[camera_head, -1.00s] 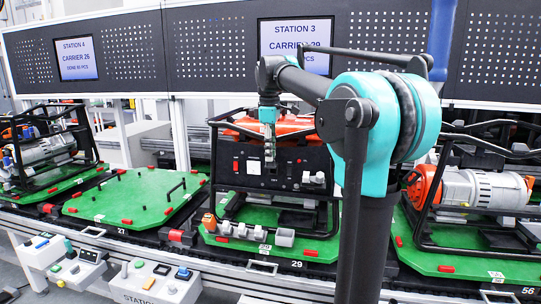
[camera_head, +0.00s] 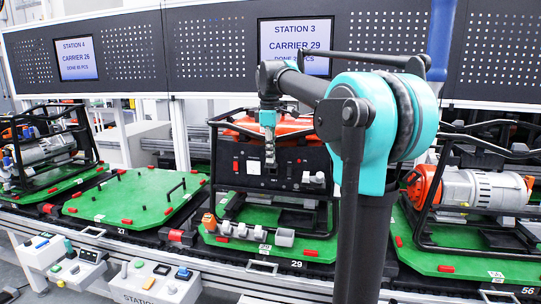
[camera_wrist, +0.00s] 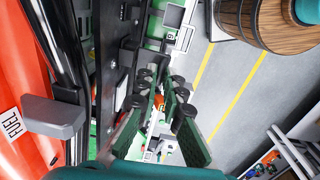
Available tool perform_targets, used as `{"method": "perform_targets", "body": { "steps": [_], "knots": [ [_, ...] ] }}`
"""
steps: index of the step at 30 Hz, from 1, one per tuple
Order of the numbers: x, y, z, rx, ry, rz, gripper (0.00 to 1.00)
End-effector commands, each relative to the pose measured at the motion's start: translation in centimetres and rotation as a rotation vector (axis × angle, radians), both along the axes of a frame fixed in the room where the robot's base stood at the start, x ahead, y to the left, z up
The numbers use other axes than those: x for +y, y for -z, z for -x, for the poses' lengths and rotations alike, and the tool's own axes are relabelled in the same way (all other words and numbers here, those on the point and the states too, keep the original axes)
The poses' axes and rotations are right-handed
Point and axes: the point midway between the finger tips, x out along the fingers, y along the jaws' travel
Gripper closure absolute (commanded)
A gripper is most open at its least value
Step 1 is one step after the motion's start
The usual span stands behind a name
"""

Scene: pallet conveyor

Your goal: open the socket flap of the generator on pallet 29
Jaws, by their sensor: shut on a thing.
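The generator with an orange tank (camera_head: 290,124) and a black front panel (camera_head: 293,160) stands in a black tube frame on green pallet 29 (camera_head: 335,245). Pale socket covers (camera_head: 313,178) show on the right of the panel. My gripper (camera_head: 269,160) points down just in front of the panel's left half. In the wrist view my gripper (camera_wrist: 161,88) has its green-padded fingers converging beside the panel (camera_wrist: 107,60), seen nearly edge-on. The fingers are shut on a small part, taken to be the socket flap. The flap itself is mostly hidden by the fingertips.
Empty pallet 27 (camera_head: 135,195) is to the left. Another generator (camera_head: 480,188) stands to the right. A wooden barrel (camera_wrist: 265,22) shows in the wrist view, with open floor beside it.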

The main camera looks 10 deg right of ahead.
Motion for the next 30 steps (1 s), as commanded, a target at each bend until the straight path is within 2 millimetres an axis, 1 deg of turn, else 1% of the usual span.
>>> {"method": "perform_targets", "body": {
  "steps": [3, 9, 18, 19, 23, 24, 30],
  "knots": [
    [-0.21, -0.19, -0.45, 0.047, 0.002, -0.019, 1.0],
    [-0.3, -0.44, -0.7, 0.108, 0.0, -0.045, 1.0],
    [-0.28, -0.44, -0.68, 0.112, -0.001, -0.048, 1.0],
    [-0.28, -0.44, -0.68, 0.112, -0.001, -0.048, 0.9],
    [-0.28, -0.44, -0.67, 0.113, -0.001, -0.047, 0.74],
    [-0.28, -0.44, -0.67, 0.113, -0.001, -0.047, 0.71],
    [-0.27, -0.44, -0.65, 0.113, -0.001, -0.047, 0.71]
  ]
}}
